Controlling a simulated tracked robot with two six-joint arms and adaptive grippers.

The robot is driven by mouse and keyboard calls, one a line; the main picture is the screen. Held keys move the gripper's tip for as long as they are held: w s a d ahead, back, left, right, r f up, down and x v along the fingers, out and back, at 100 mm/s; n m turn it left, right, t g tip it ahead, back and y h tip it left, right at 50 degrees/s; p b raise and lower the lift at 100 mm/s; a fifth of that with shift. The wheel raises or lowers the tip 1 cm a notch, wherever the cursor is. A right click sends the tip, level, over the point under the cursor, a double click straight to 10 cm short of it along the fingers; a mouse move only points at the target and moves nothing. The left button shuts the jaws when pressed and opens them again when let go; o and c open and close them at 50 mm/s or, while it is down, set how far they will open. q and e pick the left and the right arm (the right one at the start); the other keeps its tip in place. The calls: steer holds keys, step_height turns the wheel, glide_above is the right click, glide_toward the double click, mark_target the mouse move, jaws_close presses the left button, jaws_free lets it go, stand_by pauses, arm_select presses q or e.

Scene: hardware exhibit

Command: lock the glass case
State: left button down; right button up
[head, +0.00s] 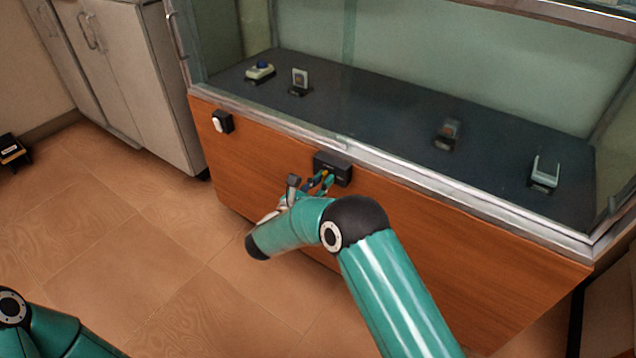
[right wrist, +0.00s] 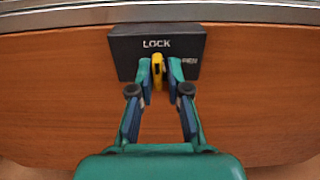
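The glass case (head: 345,90) stands on a wooden front panel, with a metal rim along its lower edge. A black lock box marked LOCK (head: 340,165) is fixed to the panel under the rim; it also shows in the right wrist view (right wrist: 127,45). A small yellow knob or key (right wrist: 157,67) stands upright at the box's middle. My right gripper (right wrist: 159,75) is at the box, its fingertips on either side of the yellow piece, with a narrow gap visible on the right. In the head view my right gripper (head: 322,183) is partly behind my arm. My left gripper is out of view.
A small white switch in a black frame (head: 222,122) is on the panel's left. Grey cabinets (head: 130,80) are at left. The tiled floor in front is clear.

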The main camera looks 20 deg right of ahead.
steer(key=shift+o, duration=1.3)
steer(key=shift+a, duration=0.1)
steer(key=shift+s+a+f, duration=0.1)
steer(key=shift+a, duration=0.1)
steer(key=v, duration=1.1)
steer(key=shift+s+a, duration=0.15)
steer(key=shift+s, duration=0.05)
